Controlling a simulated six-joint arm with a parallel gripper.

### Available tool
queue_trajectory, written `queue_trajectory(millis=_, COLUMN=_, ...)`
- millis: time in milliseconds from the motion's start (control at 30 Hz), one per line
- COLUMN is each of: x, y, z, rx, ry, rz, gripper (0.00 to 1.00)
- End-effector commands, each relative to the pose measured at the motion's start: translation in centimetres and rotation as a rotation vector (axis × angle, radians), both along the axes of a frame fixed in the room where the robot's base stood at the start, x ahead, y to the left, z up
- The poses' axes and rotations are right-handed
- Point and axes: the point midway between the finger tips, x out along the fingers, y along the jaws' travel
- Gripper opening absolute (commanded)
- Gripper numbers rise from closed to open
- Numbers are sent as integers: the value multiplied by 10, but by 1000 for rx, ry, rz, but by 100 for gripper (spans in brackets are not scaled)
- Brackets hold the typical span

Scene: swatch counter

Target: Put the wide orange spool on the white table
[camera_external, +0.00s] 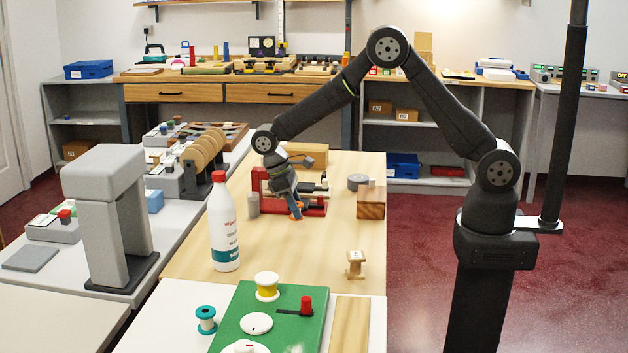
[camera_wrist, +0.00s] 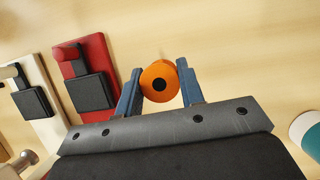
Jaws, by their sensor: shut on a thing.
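The orange spool (camera_wrist: 152,75) sits between the two blue fingers of my gripper (camera_wrist: 160,90) in the wrist view, seen end-on with a dark hole in its middle. In the external view my gripper (camera_external: 296,214) is low over the wooden table, and only a little of the orange spool (camera_external: 298,205) shows at the fingers. My gripper is shut on it. Whether the spool touches the wood I cannot tell. A white table top (camera_external: 152,325) lies at the front, beyond the wooden table's near edge.
A red clamp device (camera_external: 312,207) stands close beside my gripper; it also shows in the wrist view (camera_wrist: 92,55). A white bottle (camera_external: 223,225) stands front left.

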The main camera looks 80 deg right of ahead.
Motion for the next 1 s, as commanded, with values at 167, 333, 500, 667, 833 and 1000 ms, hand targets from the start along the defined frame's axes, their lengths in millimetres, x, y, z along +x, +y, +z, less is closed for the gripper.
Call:
queue_trajectory(millis=167, x=-23, y=-40, z=25, rx=0, ry=-25, rz=176, gripper=10)
queue_trajectory(millis=333, x=-57, y=-85, z=51, rx=-2, ry=-29, rz=416, gripper=10)
queue_trajectory(millis=500, x=-87, y=-117, z=70, rx=-5, ry=-13, rz=615, gripper=10)
queue_trajectory(millis=667, x=-104, y=-132, z=79, rx=-3, ry=4, rz=722, gripper=10)
queue_trajectory(millis=833, x=-98, y=-122, z=71, rx=-2, ry=11, rz=757, gripper=10)
queue_trajectory(millis=1000, x=-75, y=-91, z=47, rx=-1, ry=12, rz=757, gripper=10)
